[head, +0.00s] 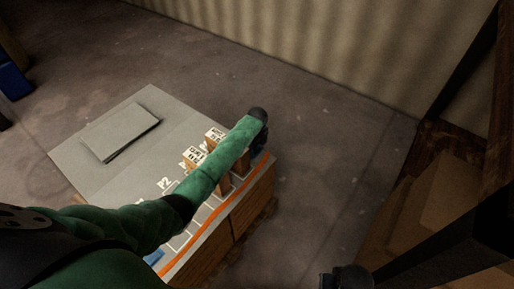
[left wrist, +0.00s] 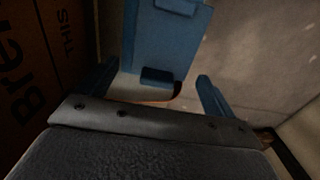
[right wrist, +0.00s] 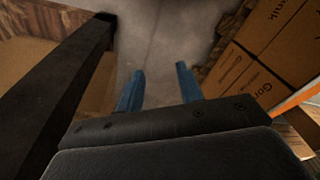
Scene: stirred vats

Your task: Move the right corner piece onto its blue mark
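My left gripper (head: 258,118) reaches over the far right part of the grey-topped stack (head: 210,208); my green arm hides part of the top. In the left wrist view, a blue piece with raised blocks (left wrist: 160,40) lies ahead of the open left gripper (left wrist: 153,85), with gaps beside both fingers. I cannot tell whether it is the corner piece or its mark. My right gripper (right wrist: 158,88) is open and empty, away from the stack.
Small cartons with white labelled tops (head: 194,156) stand close beside my left arm. A grey slab (head: 120,132) lies at the left. An orange strip (head: 228,207) runs along the stack's edge. Brown cartons (right wrist: 245,75) show beside my right gripper. The floor behind is clear.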

